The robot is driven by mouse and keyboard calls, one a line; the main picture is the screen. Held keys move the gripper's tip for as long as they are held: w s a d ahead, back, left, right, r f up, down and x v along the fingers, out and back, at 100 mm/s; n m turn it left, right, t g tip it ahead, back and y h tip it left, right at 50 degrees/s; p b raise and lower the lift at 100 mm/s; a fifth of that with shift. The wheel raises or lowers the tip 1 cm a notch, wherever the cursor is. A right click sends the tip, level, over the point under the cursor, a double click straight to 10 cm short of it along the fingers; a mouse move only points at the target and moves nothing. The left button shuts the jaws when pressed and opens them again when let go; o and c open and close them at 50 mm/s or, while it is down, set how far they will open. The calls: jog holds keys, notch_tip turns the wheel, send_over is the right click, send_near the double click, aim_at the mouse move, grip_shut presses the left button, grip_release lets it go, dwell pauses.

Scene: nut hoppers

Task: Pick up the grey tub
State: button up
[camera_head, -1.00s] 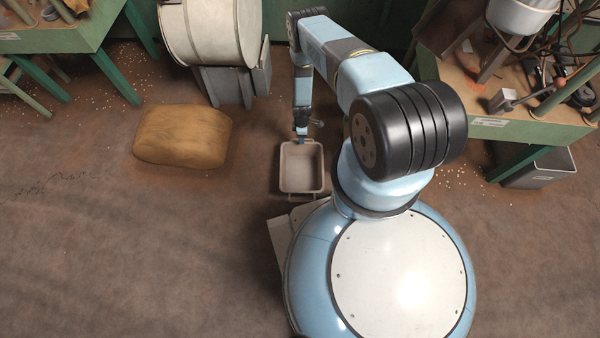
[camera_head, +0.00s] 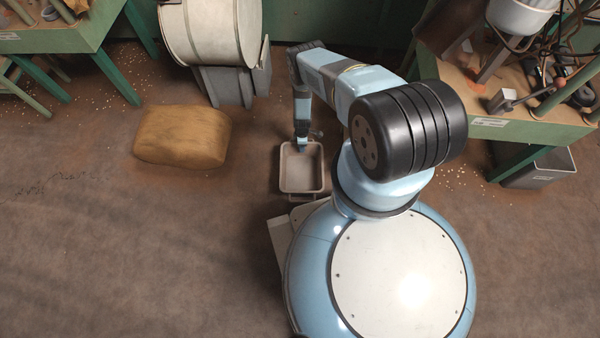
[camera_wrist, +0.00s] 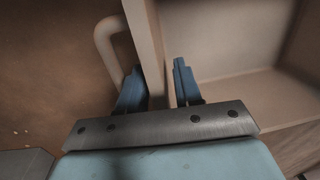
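The grey tub (camera_head: 302,188) stands upright on the floor, just beyond my base, and looks empty. Its wall (camera_wrist: 146,40) runs between the two fingers of my gripper (camera_wrist: 158,88) in the wrist view. One finger is outside the tub beside its looped handle (camera_wrist: 104,48); the other is inside. The fingers are apart, and a small gap shows between the wall and the inner finger. In the head view my gripper (camera_head: 303,147) is at the tub's far rim, its fingertips hard to make out.
A tan sack (camera_head: 182,136) lies on the floor to the left. A pale drum-shaped machine (camera_head: 212,35) stands behind it. A green-legged workbench (camera_head: 520,130) with clutter is at the right, with a grey bin (camera_head: 542,168) under it. The floor at front left is clear.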

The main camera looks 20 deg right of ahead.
jog(key=shift+c, duration=0.3)
grip_shut()
dwell(1.1)
